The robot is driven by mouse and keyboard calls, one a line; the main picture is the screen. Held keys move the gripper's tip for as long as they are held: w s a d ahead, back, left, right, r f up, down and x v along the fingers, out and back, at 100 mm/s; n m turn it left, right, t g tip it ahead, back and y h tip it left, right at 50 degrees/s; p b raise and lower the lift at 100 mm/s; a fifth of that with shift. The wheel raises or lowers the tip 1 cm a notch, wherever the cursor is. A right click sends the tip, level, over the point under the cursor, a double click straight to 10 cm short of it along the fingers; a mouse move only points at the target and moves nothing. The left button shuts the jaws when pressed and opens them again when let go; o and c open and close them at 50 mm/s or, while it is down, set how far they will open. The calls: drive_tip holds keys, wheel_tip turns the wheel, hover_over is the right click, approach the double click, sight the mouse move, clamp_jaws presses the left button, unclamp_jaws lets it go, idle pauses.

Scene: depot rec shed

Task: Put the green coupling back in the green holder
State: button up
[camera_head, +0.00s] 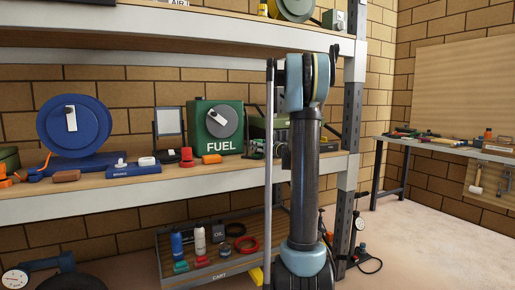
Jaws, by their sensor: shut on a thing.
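My arm stands upright right of centre and hides part of the shelf behind it. My gripper cannot be made out, and neither can anything it holds. I cannot identify the green coupling or the green holder with certainty. A green box marked FUEL (201,125) with a grey dial stands on the middle shelf, left of my arm. A dark green object (258,134) beside it is partly hidden by my arm. A small green item (181,267) lies on the low cart, too small to identify.
The middle shelf (100,198) also holds a blue reel (88,140), a blue tray (133,170), a red item (187,157) and an orange item (211,159). A metal post (350,140) stands just right of my arm. A workbench (440,147) is at right, with clear floor before it.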

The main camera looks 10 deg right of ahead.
drive_tip(key=shift+f, duration=0.55)
drive_tip(key=o, duration=1.3)
